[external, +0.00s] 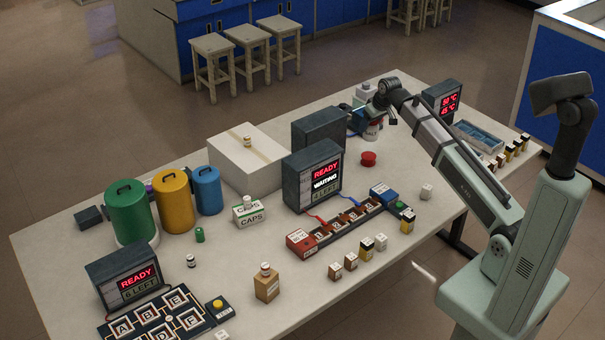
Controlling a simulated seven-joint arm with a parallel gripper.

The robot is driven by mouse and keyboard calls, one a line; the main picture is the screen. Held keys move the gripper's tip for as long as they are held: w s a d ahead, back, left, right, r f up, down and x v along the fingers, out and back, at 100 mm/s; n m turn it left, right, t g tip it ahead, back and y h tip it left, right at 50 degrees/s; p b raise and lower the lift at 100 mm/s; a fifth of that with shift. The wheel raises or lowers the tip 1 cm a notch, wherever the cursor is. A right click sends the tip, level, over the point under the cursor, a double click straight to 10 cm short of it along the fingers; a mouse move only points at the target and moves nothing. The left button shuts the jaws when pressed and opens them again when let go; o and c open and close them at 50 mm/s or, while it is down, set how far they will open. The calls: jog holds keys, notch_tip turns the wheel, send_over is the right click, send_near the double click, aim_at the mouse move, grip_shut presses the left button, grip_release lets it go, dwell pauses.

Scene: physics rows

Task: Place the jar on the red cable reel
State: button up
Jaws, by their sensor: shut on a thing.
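My gripper (358,114) is at the far side of the table, behind the dark box and the display. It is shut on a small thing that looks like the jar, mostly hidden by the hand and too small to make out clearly. A white and red item (372,133) shows just below the hand; I cannot tell whether it touches the table. A small round red thing (368,159), possibly the red cable reel, sits on the table in front of and below the gripper, with nothing on top of it.
A dark display (312,175) and a dark box (319,130) stand left of the gripper. A white box (246,160) is farther left. A blue tray (478,138) and a red-lit display (442,100) are at the right. A slotted rack (340,225) lies in front.

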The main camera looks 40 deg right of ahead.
aim_at(374, 129)
jog(key=shift+f, duration=4)
jog(key=o, duration=1.6)
jog(key=shift+r, duration=0.1)
jog(key=v, duration=1.1)
jog(key=shift+s+r, duration=0.15)
jog(key=shift+r, duration=0.25)
